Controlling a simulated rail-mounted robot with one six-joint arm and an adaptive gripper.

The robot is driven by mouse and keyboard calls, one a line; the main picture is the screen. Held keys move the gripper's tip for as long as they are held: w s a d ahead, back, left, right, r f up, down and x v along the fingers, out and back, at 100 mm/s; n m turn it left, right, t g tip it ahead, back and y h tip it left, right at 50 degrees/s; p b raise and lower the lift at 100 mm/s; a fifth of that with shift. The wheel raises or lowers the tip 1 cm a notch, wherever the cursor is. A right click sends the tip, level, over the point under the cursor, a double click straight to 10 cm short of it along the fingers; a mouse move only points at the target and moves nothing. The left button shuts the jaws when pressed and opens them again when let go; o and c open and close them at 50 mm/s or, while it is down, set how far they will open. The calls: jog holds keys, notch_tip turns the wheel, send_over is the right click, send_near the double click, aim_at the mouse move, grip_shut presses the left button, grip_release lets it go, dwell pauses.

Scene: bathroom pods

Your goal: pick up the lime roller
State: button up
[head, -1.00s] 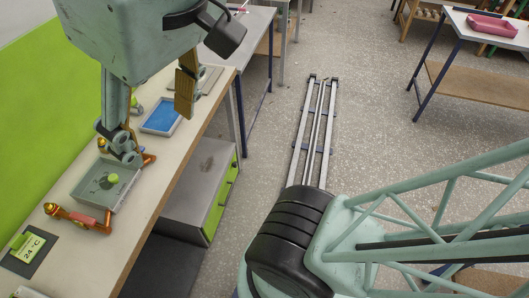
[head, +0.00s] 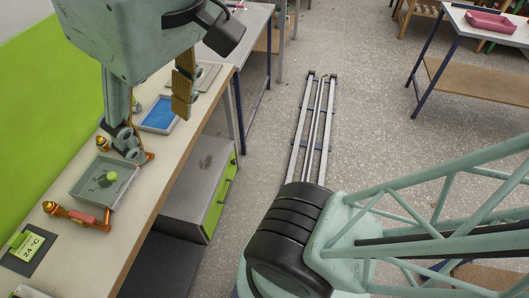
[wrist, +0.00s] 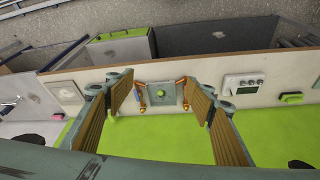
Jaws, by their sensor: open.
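The lime roller (head: 111,176) shows as a small round lime piece in a shallow grey tray (head: 88,196) on the bench. It also shows near the middle of the wrist view (wrist: 160,93), between my fingers. My gripper (head: 160,134) is open and empty, with tan-padded fingers, above the bench. In the head view one finger overlaps the tray's far edge; the roller itself is uncovered. In the wrist view the fingers stand on either side of the tray, apart from the roller.
Orange fittings stand at both ends of the tray, the near one with a pink bar (head: 82,217). A blue tray (head: 160,114) lies farther along. A lime wall (head: 40,130) backs the bench.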

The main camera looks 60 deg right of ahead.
jog(key=w+d+r+m+g+p, duration=0.1)
jog(key=w+d+m, duration=0.15)
jog(key=w, duration=0.95)
jog(key=w+d+r+m+p, duration=0.1)
jog(key=w+d+m+p, duration=0.15)
jog(key=w, duration=0.85)
jog(key=w+d+r+m+g+p, duration=0.15)
jog(key=w+d, duration=0.25)
jog(key=w, duration=0.8)
jog(key=w+d+f+m+p, duration=0.1)
jog(key=w+d+f+m, duration=0.1)
jog(key=w+d+f, duration=0.3)
jog(key=w+d+f+m+g+p, duration=0.1)
jog(key=w+d+f+m, duration=0.2)
jog(key=w+f, duration=0.9)
jog(key=w+d+f+m, duration=0.3)
jog(key=w+d+f, duration=0.5)
jog(key=f, duration=0.1)
jog(key=shift+w+d+p, duration=0.25)
jog(key=shift+w+p, duration=0.05)
jog(key=shift+p, duration=0.1)
jog(key=shift+m+g, duration=0.25)
jog(key=shift+f, duration=4.25)
